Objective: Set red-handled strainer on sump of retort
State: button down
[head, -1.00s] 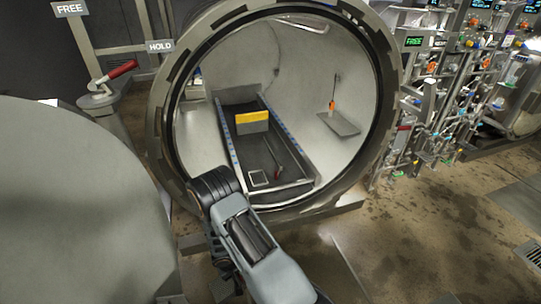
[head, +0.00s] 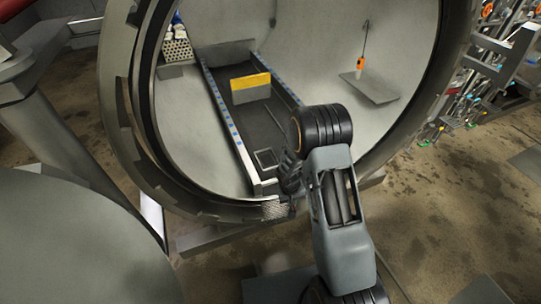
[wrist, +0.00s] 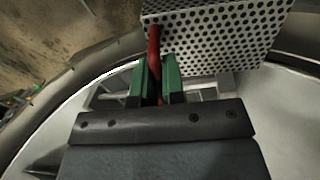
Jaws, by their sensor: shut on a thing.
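My gripper (wrist: 155,85) has green fingers shut on the red handle (wrist: 154,45) of the strainer. The strainer is a perforated metal piece (wrist: 215,30) beyond the fingertips in the wrist view. In the head view its mesh (head: 275,209) shows at the front lower rim of the retort, left of my arm; my gripper is mostly hidden there by my wrist. The sump is a small square frame (head: 266,159) in the floor of the retort near its mouth, beyond the strainer. The strainer is apart from it in the picture.
The round retort mouth has a thick toothed rim (head: 122,110). Inside are rails (head: 222,115), a yellow-topped block (head: 250,87) and a side plate (head: 370,88) with an orange-tipped probe (head: 360,63). Valves and pipes (head: 485,85) stand at right.

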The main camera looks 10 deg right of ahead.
aim_at(286, 205)
jog(key=f+b, duration=0.1)
jog(key=b, duration=0.1)
jog(key=f+b, duration=0.1)
jog(key=b, duration=0.1)
jog(key=w+f+b, duration=0.1)
jog(key=b, duration=0.1)
jog(key=shift+d+f, duration=0.25)
jog(key=shift+w+a+f+b, duration=0.1)
jog(key=shift+w+f+b, duration=0.05)
jog(key=shift+b, duration=1)
jog(key=a+f+y+b, duration=0.1)
jog(key=a+b, duration=0.1)
jog(key=b, duration=0.6)
jog(key=shift+f+b, duration=0.2)
jog(key=shift+b, duration=0.15)
notch_tip(286, 205, up, 5)
jog(key=p, duration=0.5)
jog(key=shift+r, duration=0.15)
jog(key=w+d+m, duration=0.1)
jog(key=w+m, duration=0.8)
jog(key=m, duration=0.6)
jog(key=shift+f+g, duration=0.3)
jog(key=shift+f, duration=0.1)
